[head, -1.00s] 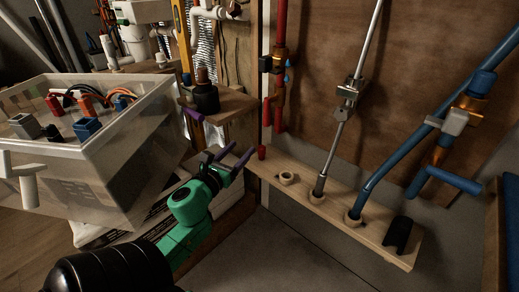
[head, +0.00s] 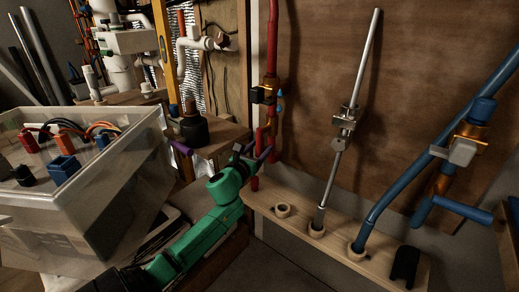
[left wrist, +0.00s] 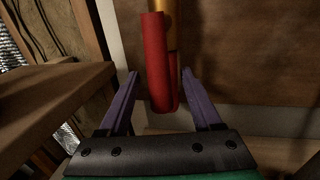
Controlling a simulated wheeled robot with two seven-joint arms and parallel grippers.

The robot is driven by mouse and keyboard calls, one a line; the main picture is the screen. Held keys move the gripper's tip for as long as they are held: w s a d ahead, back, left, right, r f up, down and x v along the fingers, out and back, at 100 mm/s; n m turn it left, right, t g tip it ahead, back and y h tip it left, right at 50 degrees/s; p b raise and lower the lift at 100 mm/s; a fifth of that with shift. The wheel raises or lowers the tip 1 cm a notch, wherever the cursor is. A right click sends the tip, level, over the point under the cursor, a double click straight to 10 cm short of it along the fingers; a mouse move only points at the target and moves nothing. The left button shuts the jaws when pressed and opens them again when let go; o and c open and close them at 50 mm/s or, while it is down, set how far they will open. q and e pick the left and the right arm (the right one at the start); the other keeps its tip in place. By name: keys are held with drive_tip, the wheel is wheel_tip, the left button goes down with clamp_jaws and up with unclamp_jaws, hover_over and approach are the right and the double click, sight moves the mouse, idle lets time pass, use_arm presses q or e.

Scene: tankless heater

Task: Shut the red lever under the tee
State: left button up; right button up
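A red pipe (head: 272,45) runs down the board to a brass tee with a black part (head: 262,95). Under it a red lever (head: 261,140) hangs downward beside the pipe's lower end. In the left wrist view the red lever (left wrist: 156,62) stands between my fingers, with a brass part (left wrist: 172,22) behind it. My left gripper (head: 256,150) is at the lever's lower part; it also shows in the left wrist view (left wrist: 160,75). Its purple fingers are open, one on each side, with gaps visible. Whether either finger touches cannot be told. My right gripper is out of view.
A wooden ledge (head: 335,245) with pipe collars runs below. A steel pipe (head: 355,100) and a blue pipe (head: 425,155) stand to the right. A translucent bin (head: 110,190) is at the left, and a wooden shelf (head: 225,132) is close left of the lever.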

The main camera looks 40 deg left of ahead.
use_arm(q)
clamp_jaws()
drive_tip(key=shift+f, duration=0.1)
idle(1.2)
